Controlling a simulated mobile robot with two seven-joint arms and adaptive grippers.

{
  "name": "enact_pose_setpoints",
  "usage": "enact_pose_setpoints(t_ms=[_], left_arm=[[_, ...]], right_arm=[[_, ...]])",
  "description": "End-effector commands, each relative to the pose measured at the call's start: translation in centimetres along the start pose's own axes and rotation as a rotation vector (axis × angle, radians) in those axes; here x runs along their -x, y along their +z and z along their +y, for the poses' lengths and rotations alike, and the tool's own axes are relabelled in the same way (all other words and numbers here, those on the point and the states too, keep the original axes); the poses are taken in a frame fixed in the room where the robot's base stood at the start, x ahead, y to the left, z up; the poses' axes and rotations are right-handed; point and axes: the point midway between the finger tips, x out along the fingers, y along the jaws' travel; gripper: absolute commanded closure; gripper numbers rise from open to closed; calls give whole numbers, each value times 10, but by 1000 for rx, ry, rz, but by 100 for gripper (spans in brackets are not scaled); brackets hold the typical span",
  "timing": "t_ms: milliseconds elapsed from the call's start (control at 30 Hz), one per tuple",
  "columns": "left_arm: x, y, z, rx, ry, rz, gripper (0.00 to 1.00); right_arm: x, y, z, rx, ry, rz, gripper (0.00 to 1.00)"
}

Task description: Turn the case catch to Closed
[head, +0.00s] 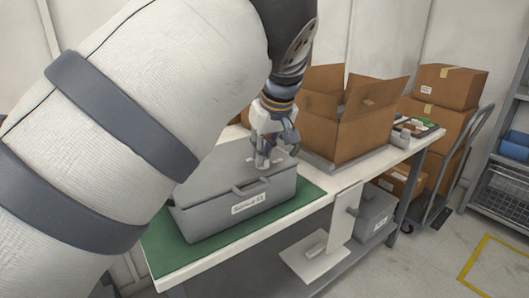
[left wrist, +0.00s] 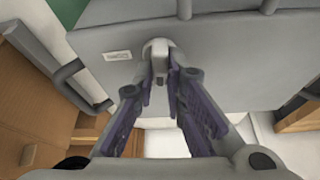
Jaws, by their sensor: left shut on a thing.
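The grey case (head: 235,205) stands on a green mat (head: 165,250) on the workbench, with a label and a handle on its front. My left gripper (head: 264,155) reaches down from above to the top of the case. In the left wrist view, my left gripper (left wrist: 168,80) has its fingertips together on the catch (left wrist: 157,50), a small light-grey knob on the case's flat grey surface (left wrist: 235,50). A small white label (left wrist: 117,55) sits to the left of the catch. The fingers hide part of the catch, and I cannot read its setting. My right gripper is not in view.
An open cardboard box (head: 365,125) stands on the bench behind and right of the case. Stacked boxes (head: 445,85) stand on a hand truck at the back right. Another grey case (head: 375,215) is on the lower shelf. The floor at the right is clear.

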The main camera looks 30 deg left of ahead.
Motion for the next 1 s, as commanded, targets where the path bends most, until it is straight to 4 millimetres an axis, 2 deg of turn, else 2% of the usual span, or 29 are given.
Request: enact_pose_setpoints(t_ms=[333,867,900,967,1000], left_arm=[[-2,1,0,106,-47,-3,100],[-1,1,0,123,-52,-4,100],[-1,1,0,123,-52,-4,80],[-1,1,0,123,-52,-4,68],[-1,1,0,123,-52,-4,68]], right_arm=[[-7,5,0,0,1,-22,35],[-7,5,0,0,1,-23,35],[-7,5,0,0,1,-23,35],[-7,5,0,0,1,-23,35],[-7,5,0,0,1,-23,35]])
